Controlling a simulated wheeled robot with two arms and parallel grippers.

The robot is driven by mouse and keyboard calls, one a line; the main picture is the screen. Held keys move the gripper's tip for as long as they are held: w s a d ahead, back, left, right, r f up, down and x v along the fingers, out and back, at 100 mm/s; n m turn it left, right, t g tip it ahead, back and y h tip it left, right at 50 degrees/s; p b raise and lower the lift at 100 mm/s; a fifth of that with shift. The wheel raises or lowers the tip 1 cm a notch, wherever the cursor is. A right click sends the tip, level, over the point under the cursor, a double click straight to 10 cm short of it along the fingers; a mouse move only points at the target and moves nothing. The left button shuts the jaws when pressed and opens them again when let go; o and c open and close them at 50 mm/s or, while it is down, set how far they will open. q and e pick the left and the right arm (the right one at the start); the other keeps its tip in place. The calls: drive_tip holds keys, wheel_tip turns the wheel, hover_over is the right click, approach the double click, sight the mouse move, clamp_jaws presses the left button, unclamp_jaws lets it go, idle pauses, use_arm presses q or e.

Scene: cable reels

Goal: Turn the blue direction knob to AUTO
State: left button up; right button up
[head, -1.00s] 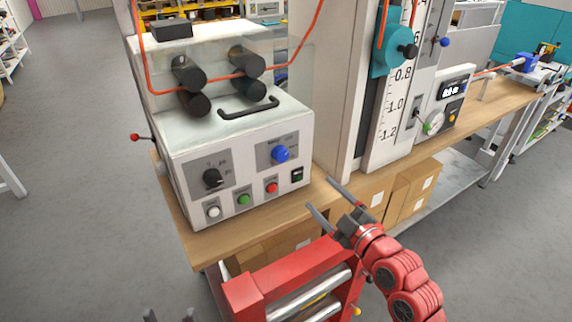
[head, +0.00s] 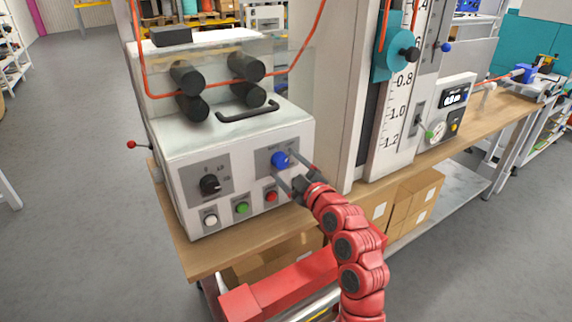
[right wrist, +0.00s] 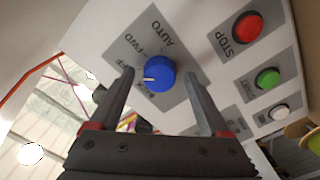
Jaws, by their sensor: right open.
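The blue knob (head: 280,160) is on the front of the white control box (head: 240,135), on a grey plate. In the right wrist view the blue knob (right wrist: 161,72) shows lettering around it, with AUTO and FWD legible. Its white mark points to the picture's left, away from AUTO; the exact label there is hard to tell. My right gripper (head: 292,168) is open at the knob. In the wrist view the knob appears between the fingertips of my right gripper (right wrist: 157,75), with gaps showing on both sides. My left gripper is out of view.
Below the knob is a red STOP button (right wrist: 248,28), with green (head: 242,208) and white (head: 210,220) buttons beside it. A black knob (head: 210,185) sits left. A black handle (head: 248,110) and rollers with orange cable are above. A tall scale column (head: 395,120) stands right.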

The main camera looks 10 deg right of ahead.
drive_tip(key=shift+w, duration=0.2)
clamp_jaws()
idle(0.3)
